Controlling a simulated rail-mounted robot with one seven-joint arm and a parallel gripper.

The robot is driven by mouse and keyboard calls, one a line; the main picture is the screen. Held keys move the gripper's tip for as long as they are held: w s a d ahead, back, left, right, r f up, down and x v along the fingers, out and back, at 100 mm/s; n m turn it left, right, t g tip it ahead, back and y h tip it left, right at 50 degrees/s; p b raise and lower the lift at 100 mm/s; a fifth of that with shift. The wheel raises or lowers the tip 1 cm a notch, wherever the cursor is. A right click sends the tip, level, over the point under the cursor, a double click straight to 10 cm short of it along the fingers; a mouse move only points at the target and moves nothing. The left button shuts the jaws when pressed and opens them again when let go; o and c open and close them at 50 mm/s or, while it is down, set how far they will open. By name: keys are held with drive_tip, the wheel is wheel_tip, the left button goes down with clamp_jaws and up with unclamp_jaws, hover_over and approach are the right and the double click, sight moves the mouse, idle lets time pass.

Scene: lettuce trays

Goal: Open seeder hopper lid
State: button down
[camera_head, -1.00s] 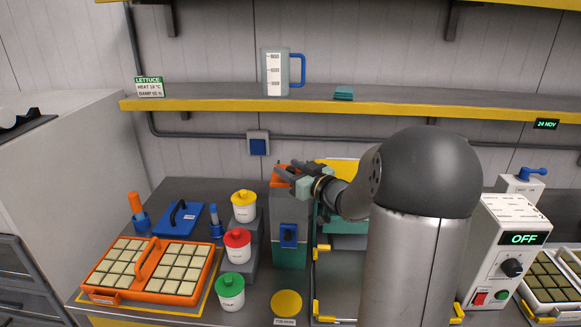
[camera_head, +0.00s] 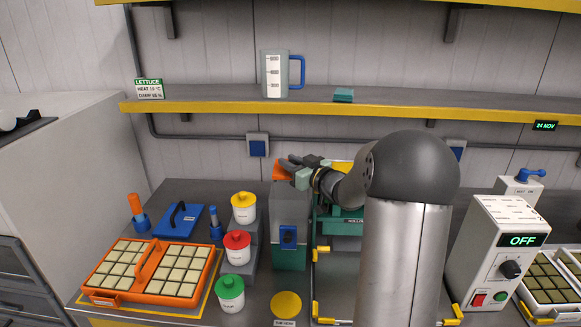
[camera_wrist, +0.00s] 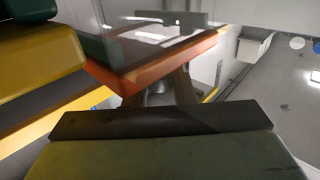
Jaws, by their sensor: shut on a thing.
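The seeder is a tall grey box (camera_head: 290,210) with a teal base and a blue latch-like part (camera_head: 289,237) on its front, left of my arm. Its orange lid (camera_head: 281,172) is at the box top, tilted, mostly hidden by my gripper. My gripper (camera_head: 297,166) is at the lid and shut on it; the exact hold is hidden. In the wrist view the lid (camera_wrist: 165,62) shows as an orange-edged slab just beyond the dark finger (camera_wrist: 160,122).
Yellow (camera_head: 243,206), red (camera_head: 236,245) and green (camera_head: 230,293) lidded jars stand left of the seeder. An orange seed tray (camera_head: 213,262) lies farther left. A shelf (camera_head: 220,106) runs above. The control box (camera_head: 510,260) at right reads OFF.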

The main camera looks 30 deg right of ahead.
drive_tip(key=c, duration=1.2)
unclamp_jaws()
drive_tip(key=shift+c, duration=0.2)
drive_tip(key=b+v, duration=0.3)
drive_tip(key=v, duration=1.4)
drive_tip(key=shift+s, duration=0.3)
drive_tip(key=shift+r, duration=0.15)
